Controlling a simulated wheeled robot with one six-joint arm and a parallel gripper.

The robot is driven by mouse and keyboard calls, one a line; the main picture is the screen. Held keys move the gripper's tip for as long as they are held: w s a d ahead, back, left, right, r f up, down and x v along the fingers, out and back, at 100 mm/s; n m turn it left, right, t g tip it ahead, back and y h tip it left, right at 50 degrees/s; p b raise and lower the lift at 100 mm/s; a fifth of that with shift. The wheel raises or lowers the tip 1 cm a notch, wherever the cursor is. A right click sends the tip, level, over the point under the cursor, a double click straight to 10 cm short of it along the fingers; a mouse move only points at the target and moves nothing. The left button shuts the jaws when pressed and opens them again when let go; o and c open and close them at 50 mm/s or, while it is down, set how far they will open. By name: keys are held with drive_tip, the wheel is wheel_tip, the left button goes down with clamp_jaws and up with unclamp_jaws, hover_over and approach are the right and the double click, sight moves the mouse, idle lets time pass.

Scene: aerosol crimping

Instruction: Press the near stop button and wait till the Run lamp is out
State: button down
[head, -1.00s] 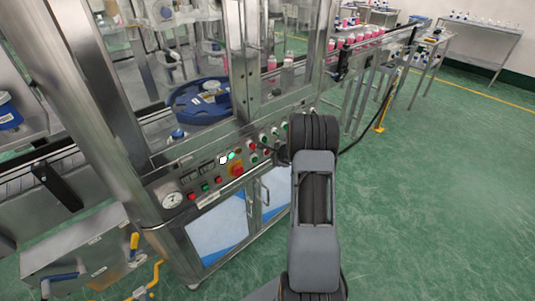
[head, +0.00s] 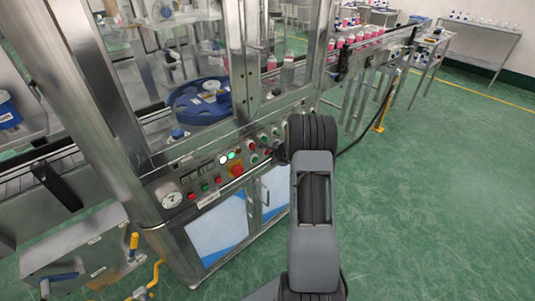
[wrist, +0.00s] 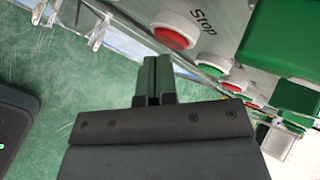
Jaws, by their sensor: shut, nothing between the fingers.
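The stop button (wrist: 172,36) is a red cap in a white ring, with "Stop" printed beside it, at the top of the wrist view. My gripper (wrist: 155,66) is shut and empty, its tips below and left of that button in the picture; contact does not show. In the head view, my arm hides most of the gripper at the panel's right end. On the control panel (head: 208,172), a green lamp (head: 231,155) and a white lamp (head: 223,160) look lit. Their labels are too small to read, so I cannot tell which is the Run lamp.
More buttons sit close by in the wrist view: a green one (wrist: 207,58), a red one (wrist: 233,86) and a large green block (wrist: 279,38). A red mushroom button (head: 237,170) is on the panel. Green floor (head: 430,190) is open to the right.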

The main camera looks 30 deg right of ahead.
drive_tip(key=shift+w, duration=0.25)
idle(0.5)
drive_tip(key=shift+w+a+r, duration=0.15)
drive_tip(key=shift+w+r, duration=0.15)
drive_tip(key=shift+r, duration=0.1)
idle(0.7)
drive_tip(key=shift+s+f+b, duration=0.1)
drive_tip(key=shift+f+b, duration=0.05)
drive_tip(key=shift+b, duration=0.2)
drive_tip(key=shift+s, duration=0.25)
drive_tip(key=shift+s+f, duration=0.1)
drive_tip(key=shift+f, duration=0.05)
drive_tip(key=shift+s+d+b, duration=0.2)
drive_tip(key=shift+s+b, duration=0.4)
drive_tip(key=shift+s, duration=0.25)
drive_tip(key=shift+s+d+b, duration=0.2)
drive_tip(key=shift+s+b, duration=0.45)
drive_tip(key=shift+s, duration=0.25)
drive_tip(key=shift+s+d+b, duration=0.2)
drive_tip(key=shift+s+b, duration=0.4)
drive_tip(key=shift+s, duration=0.25)
